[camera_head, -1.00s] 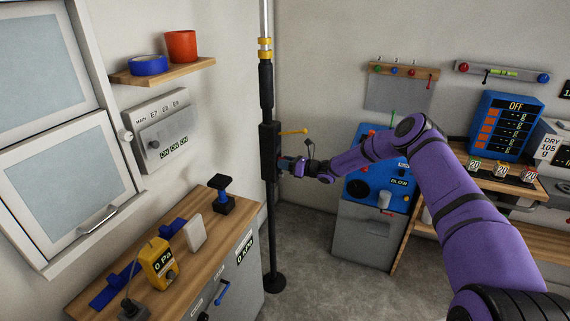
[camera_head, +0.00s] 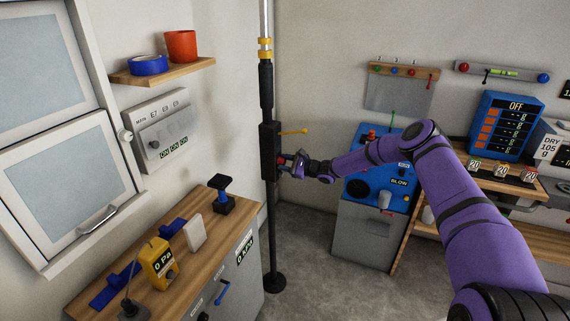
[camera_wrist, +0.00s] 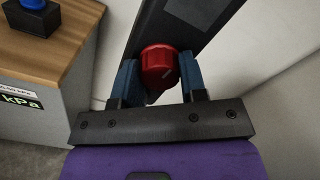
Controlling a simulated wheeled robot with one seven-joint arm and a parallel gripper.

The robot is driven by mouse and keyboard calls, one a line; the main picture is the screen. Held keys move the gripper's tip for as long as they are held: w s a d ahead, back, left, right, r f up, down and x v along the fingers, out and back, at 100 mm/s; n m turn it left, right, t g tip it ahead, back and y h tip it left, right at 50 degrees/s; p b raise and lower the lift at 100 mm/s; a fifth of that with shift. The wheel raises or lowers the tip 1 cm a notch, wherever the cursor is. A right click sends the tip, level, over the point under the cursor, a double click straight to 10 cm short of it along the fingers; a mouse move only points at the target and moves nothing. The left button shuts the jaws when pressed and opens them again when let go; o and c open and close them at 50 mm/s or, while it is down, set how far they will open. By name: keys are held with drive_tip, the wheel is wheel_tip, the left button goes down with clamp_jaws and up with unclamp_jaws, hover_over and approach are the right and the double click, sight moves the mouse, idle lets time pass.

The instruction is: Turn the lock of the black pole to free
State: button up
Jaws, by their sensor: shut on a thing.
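The black pole (camera_head: 272,220) stands upright near the corner, with a thicker black box section (camera_head: 268,150) at mid height. A yellow lever (camera_head: 294,132) sticks out to the right from that box. In the wrist view a red knob (camera_wrist: 159,66) with a pale mark sits on the face of the black box (camera_wrist: 190,25). My gripper (camera_wrist: 160,78) has its blue fingers on both sides of the red knob and is shut on it. In the head view my gripper (camera_head: 285,164) is at the box's right side, below the yellow lever, and mostly hides the knob.
A wooden-topped bench (camera_head: 145,262) stands left of the pole, carrying a yellow gauge (camera_head: 160,262) and a black stand with a blue stem (camera_head: 222,200). A blue machine on a grey cabinet (camera_head: 362,230) stands to the right, behind my arm. Open floor lies between.

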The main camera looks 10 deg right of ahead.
drive_tip(key=shift+n, duration=0.7)
drive_tip(key=o, duration=0.9)
drive_tip(key=v, duration=1.1)
